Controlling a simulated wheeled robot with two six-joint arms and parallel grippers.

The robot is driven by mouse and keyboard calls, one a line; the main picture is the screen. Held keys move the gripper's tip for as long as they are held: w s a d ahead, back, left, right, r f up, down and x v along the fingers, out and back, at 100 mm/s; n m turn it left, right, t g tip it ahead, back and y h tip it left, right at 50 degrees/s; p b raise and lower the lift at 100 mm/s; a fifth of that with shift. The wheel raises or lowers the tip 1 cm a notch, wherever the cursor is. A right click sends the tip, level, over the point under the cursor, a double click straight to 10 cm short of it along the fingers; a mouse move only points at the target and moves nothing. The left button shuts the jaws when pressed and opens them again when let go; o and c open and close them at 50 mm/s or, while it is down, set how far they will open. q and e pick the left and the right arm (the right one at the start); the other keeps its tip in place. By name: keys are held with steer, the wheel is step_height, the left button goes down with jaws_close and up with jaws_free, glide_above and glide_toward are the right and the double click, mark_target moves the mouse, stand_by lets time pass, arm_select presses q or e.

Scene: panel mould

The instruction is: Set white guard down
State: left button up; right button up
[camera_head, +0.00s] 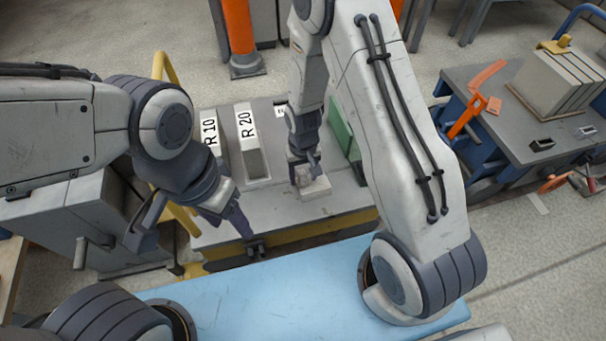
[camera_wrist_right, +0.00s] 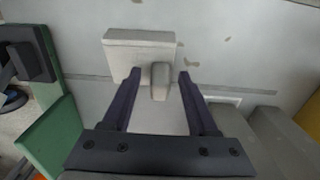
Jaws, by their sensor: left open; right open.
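The white guard (camera_head: 315,189) is a small pale block resting on the grey bench top (camera_head: 345,195). It also shows in the right wrist view (camera_wrist_right: 140,42), with a short rounded grip (camera_wrist_right: 160,84) sticking out of its face toward me. My right gripper (camera_head: 304,173) is just above the guard. In the wrist view its open fingers (camera_wrist_right: 159,76) stand on either side of the grip, with a visible gap on each side. My left gripper (camera_head: 198,243) is open and empty by the bench's front left edge.
Grey blocks marked R 10 (camera_head: 210,132) and R 20 (camera_head: 249,145) stand left of the guard. A green panel (camera_head: 342,128) stands to its right. A blue surface (camera_head: 270,305) lies in front; an orange post (camera_head: 238,30) rises behind. A side table (camera_head: 540,140) is at right.

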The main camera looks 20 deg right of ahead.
step_height(320, 180, up, 12)
steer(key=p, duration=0.5)
steer(key=s+a+r+n, duration=0.3)
steer(key=s+a+r, duration=0.4)
steer(key=r, duration=0.4)
steer(key=s+r+n+y, duration=0.1)
steer(key=s+r+n, duration=0.3)
steer(key=s, duration=0.9)
step_height(320, 180, up, 3)
steer(key=shift+s+a+r, duration=0.1)
steer(key=shift+s+a, duration=0.3)
steer(key=shift+a, duration=0.05)
